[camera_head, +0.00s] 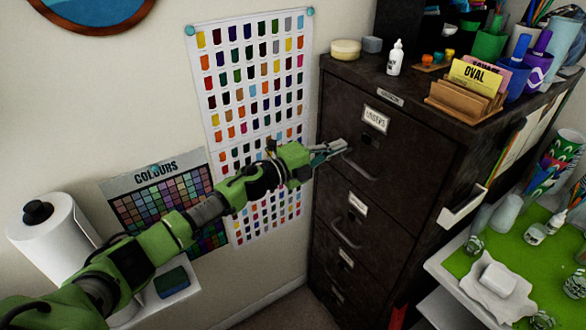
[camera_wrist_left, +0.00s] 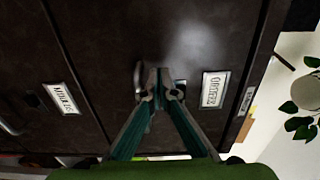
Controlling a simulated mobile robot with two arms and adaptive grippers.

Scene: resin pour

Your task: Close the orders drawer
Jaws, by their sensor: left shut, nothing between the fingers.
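The orders drawer (camera_head: 400,150) is the top drawer of a dark brown metal cabinet. Its white label (camera_head: 376,119) also shows in the left wrist view (camera_wrist_left: 214,90). The drawer front looks flush or nearly flush with the cabinet; I cannot tell whether a small gap is left. My left gripper (camera_head: 340,147) is at the drawer front, by its metal handle (camera_head: 360,168). In the left wrist view the fingertips (camera_wrist_left: 160,82) are together, empty, and overlap the handle; contact is unclear. My right gripper is in neither view.
Lower drawers with handles (camera_head: 345,236) sit below. The cabinet top (camera_head: 410,88) carries a glue bottle (camera_head: 395,58), a wooden card holder (camera_head: 463,100) and pen cups. A green-matted table (camera_head: 550,262) stands at right. A paper roll (camera_head: 60,240) is at lower left.

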